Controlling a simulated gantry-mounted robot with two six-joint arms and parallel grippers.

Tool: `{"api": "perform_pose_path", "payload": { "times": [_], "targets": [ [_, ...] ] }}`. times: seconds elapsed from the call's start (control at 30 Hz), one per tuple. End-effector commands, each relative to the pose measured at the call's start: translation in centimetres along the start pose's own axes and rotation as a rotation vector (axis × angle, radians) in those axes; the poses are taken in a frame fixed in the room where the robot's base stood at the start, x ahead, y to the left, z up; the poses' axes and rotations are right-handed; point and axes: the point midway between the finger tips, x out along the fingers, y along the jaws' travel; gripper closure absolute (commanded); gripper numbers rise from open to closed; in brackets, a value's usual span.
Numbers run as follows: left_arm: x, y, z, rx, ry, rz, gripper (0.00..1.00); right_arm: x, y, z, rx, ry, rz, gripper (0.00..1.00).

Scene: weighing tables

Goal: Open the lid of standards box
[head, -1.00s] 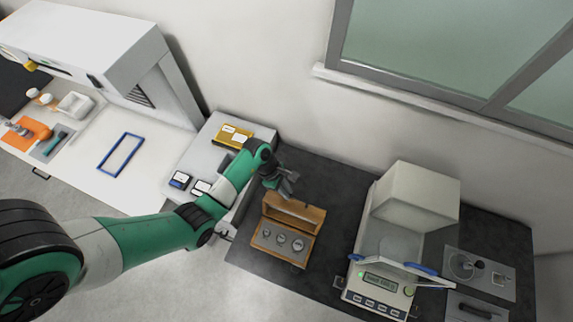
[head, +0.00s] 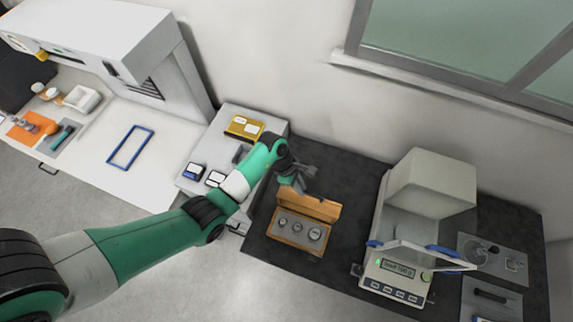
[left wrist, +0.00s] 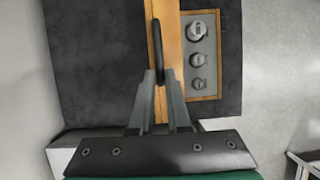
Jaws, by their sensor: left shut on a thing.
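The wooden standards box (head: 281,240) sits on the dark table, with several round metal weights in its grey insert. Its lid (head: 322,211) stands raised at the back of the box, about upright. My left gripper (head: 301,190) is at the lid's upper edge and partly hides it. In the left wrist view the lid (left wrist: 172,40) shows nearly edge-on with a dark curved strip (left wrist: 157,40) along it. The fingers (left wrist: 159,76) are shut on the lid there; the exact contact is hard to see. The weights (left wrist: 197,60) lie to the right. My right gripper is not in view.
A balance (head: 395,268) with a pale boxy cover stands right of the box. A grey tray (head: 493,262) lies farther right. A light side table (head: 205,158) with a yellow box (head: 243,127) is left. Some dark tabletop in front of the box is clear.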

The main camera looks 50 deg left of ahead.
Motion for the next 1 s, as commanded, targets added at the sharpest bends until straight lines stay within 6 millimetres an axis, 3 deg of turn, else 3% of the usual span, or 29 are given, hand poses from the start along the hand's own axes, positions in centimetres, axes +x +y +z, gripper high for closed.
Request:
{"api": "perform_pose_path", "payload": {
  "times": [0.3,0.33,0.47,0.8,1.0],
  "targets": [
    [0.2,-0.4,-0.5,-0.007,0.011,-0.011,1.00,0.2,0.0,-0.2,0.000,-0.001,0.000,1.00],
    [0.2,-0.4,-0.5,-0.007,0.011,-0.011,0.80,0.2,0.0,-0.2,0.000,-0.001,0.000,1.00],
    [0.1,-0.4,-0.5,-0.007,0.010,-0.010,0.56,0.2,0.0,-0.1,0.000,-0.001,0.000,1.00],
    [-0.2,-0.3,-0.4,-0.006,0.008,-0.007,0.55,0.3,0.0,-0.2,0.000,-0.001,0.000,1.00],
    [-3.4,-0.2,-0.3,-0.007,0.007,-0.003,0.55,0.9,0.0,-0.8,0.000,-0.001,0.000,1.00]
  ]
}}
